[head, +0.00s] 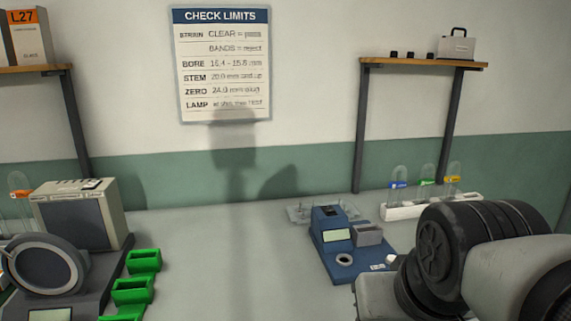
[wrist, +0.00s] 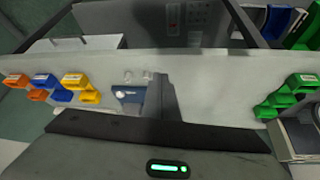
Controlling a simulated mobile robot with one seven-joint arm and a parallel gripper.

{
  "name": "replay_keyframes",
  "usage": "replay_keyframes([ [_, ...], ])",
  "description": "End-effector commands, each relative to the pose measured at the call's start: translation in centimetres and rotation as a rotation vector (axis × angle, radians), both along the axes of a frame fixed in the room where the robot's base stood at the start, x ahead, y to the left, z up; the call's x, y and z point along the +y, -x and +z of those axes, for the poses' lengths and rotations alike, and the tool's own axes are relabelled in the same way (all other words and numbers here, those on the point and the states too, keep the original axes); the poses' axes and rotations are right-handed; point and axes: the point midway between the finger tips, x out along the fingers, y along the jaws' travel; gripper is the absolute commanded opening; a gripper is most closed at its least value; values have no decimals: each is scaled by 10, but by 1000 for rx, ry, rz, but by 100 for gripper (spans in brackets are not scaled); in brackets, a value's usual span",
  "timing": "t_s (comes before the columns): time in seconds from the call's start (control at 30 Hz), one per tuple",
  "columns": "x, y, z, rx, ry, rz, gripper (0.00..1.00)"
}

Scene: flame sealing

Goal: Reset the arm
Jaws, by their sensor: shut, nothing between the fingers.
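My arm (head: 530,275) fills the lower right of the head view, its grey and black links in front of the bench. The gripper end is outside that view. In the wrist view my gripper (wrist: 160,78) shows as a dark body with a green light, its fingers shut together and empty. They point over the bench, overlapping the blue gauge (wrist: 128,97) in the picture. The same blue gauge (head: 333,236) stands right of centre on the bench in the head view, apart from the visible arm.
A grey device with a round ring (head: 43,262) stands left, beside green bins (head: 134,290). A white rack (head: 402,211) holds tubes with coloured bands at right, behind my arm. A clear tray (head: 300,213) lies behind the gauge. The middle bench is clear. Shelves (head: 425,63) hang above.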

Motion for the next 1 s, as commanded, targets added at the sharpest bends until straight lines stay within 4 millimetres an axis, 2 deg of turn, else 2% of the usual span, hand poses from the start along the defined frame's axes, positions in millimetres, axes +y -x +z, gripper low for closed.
replay_keyframes([
  [0.03,4,15,6,14,-14,16,0],
  [0.1,3,12,30,18,-10,12,0],
  [0.37,3,11,89,17,-9,11,0],
  [0.63,3,11,171,17,-8,10,0],
  [0.8,3,11,189,17,-8,10,0],
  [1.0,3,11,190,17,-8,10,0],
])
